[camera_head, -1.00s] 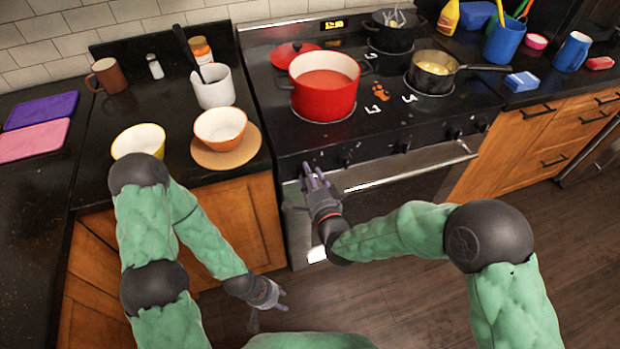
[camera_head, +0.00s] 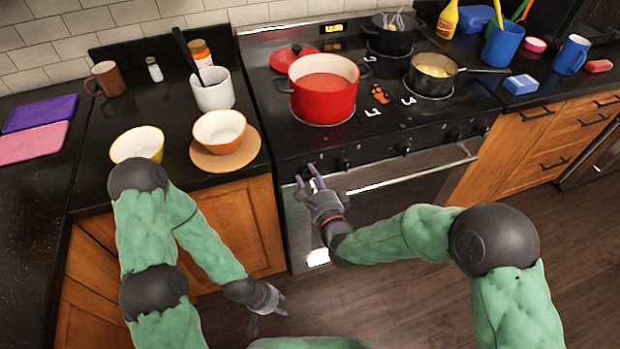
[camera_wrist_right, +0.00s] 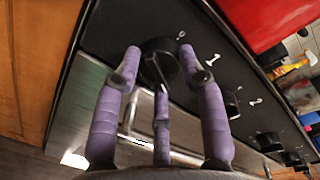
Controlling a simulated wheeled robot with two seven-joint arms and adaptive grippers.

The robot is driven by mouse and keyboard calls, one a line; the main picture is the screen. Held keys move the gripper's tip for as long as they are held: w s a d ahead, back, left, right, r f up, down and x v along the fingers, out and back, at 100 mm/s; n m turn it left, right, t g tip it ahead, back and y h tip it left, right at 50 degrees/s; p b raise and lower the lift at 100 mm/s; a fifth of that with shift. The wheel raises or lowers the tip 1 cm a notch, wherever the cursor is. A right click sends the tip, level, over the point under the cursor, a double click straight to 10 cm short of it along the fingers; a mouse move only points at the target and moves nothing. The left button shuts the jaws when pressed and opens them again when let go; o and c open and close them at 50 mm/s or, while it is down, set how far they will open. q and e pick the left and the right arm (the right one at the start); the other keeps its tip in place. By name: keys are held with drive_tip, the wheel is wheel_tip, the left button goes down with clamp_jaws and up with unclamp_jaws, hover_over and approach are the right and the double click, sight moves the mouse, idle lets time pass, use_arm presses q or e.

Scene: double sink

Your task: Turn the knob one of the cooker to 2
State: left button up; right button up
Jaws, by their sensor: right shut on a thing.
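The black cooker (camera_head: 375,135) has a row of black knobs along its front panel. Its leftmost knob (camera_wrist_right: 160,62) sits between the purple fingertips of my right gripper (camera_wrist_right: 158,68) in the right wrist view. The fingers are closed around it, with a thin pointer part facing down between them. In the head view my right gripper (camera_head: 308,176) is at the left end of the panel, partly hiding that knob.
A red pot (camera_head: 324,90) stands on the front left burner, with a small pan (camera_head: 432,72) and a black pot (camera_head: 390,38) on other burners. The oven handle (camera_head: 410,177) runs just below the knobs. Bowls and a white crock (camera_head: 212,92) stand on the left counter.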

drive_tip(key=shift+w+d+r, duration=0.2)
drive_tip(key=shift+r, duration=0.05)
drive_tip(key=o, duration=1.1)
drive_tip(key=shift+o, duration=0.2)
drive_tip(key=shift+f, duration=0.1)
drive_tip(key=shift+s+f, duration=0.1)
drive_tip(key=shift+s, duration=0.15)
drive_tip(key=v, duration=1.1)
drive_tip(key=shift+s, duration=0.3)
drive_tip(key=shift+d, duration=0.1)
